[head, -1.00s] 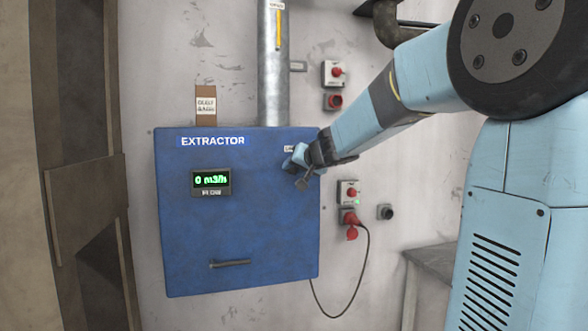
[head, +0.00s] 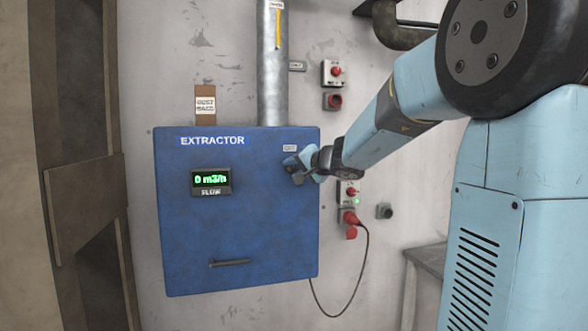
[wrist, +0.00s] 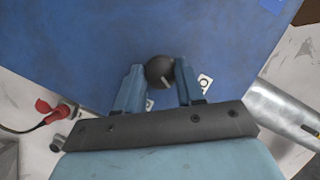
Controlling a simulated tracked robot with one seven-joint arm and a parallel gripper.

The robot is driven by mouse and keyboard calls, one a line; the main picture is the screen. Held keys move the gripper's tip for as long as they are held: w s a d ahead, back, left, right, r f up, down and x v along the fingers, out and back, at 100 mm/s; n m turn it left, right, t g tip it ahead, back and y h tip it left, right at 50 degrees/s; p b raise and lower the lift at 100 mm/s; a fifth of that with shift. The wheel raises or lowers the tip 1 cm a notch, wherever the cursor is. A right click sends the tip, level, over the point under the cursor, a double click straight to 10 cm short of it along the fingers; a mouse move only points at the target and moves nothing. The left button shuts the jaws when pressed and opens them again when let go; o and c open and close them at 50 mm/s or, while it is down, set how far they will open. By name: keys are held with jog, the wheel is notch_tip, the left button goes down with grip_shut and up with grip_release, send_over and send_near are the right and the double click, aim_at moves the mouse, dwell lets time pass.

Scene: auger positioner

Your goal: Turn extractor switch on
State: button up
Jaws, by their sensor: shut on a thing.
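The extractor switch (wrist: 159,71) is a dark round knob with a pale pointer line on the blue extractor box. In the wrist view it sits between the two blue fingers of my gripper (wrist: 158,73), which is shut on it. Small white labels (wrist: 204,82) show beside the fingers, one partly covered. In the head view my gripper (head: 297,172) is at the upper right of the extractor box (head: 240,230) and hides the knob. The green display (head: 211,180) reads 0 m3/h.
A grey metal pipe (head: 273,70) rises from the box top.

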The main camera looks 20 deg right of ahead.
jog(key=m+t, duration=0.1)
jog(key=m, duration=0.1)
jog(key=m+t+y, duration=0.1)
jog(key=m, duration=0.2)
jog(key=shift+f+y, duration=0.15)
jog(key=shift+y, duration=0.15)
jog(key=m+t, duration=0.1)
jog(key=m, duration=0.2)
jog(key=m+t, duration=0.1)
jog(key=m, duration=0.2)
jog(key=shift+f+m+t, duration=0.15)
jog(key=shift+m+t, duration=0.15)
jog(key=o, duration=1)
jog(key=v, duration=1.3)
jog(key=shift+s, duration=0.3)
jog(key=shift+f, duration=0.15)
